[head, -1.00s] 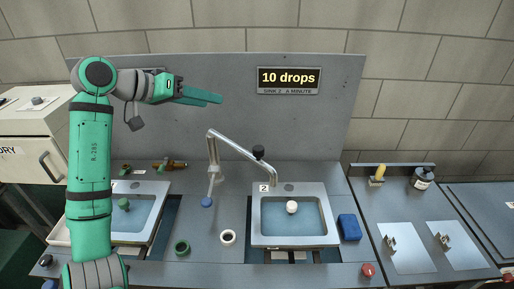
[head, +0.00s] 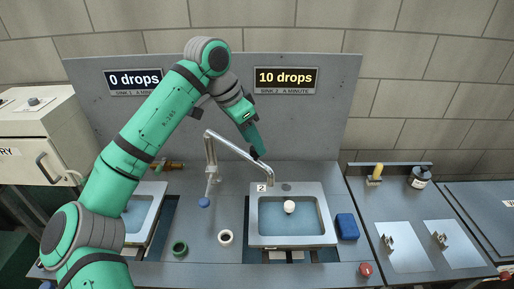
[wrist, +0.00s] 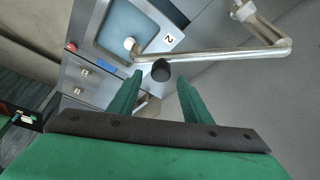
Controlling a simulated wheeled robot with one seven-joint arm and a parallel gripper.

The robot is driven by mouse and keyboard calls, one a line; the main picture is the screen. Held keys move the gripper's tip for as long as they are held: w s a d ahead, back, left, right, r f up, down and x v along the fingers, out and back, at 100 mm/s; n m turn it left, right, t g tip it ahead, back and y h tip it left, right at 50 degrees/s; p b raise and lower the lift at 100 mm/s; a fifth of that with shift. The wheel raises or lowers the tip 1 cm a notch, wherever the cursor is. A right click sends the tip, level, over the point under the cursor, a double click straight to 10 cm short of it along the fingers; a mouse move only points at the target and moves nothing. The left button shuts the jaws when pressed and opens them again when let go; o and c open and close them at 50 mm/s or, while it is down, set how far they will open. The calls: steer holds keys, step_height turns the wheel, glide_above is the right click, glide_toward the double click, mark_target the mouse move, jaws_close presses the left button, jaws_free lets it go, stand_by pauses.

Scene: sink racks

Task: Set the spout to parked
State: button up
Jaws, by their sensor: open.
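The metal spout (head: 232,147) rises from its post left of sink 2 (head: 327,240). Its arm reaches right and ends above that basin. In the wrist view the spout (wrist: 215,53) crosses the upper part of the picture. The black knob (wrist: 160,70) on the spout shows between the tips of my open gripper (wrist: 160,78), apart from both fingers. In the head view my gripper (head: 257,151) points down at the knob and hides most of it. No parked mark is readable.
A sign (head: 286,79) reads 10 drops for sink 2; another (head: 133,79) reads 0 drops for sink 1. A white round piece (head: 290,207) is in sink 2. A blue block (head: 347,226) lies right of it. A grey panel (head: 330,130) stands behind.

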steer(key=shift+x, duration=1.95)
steer(key=shift+c, duration=0.2)
jaws_close()
steer(key=shift+w, duration=0.15)
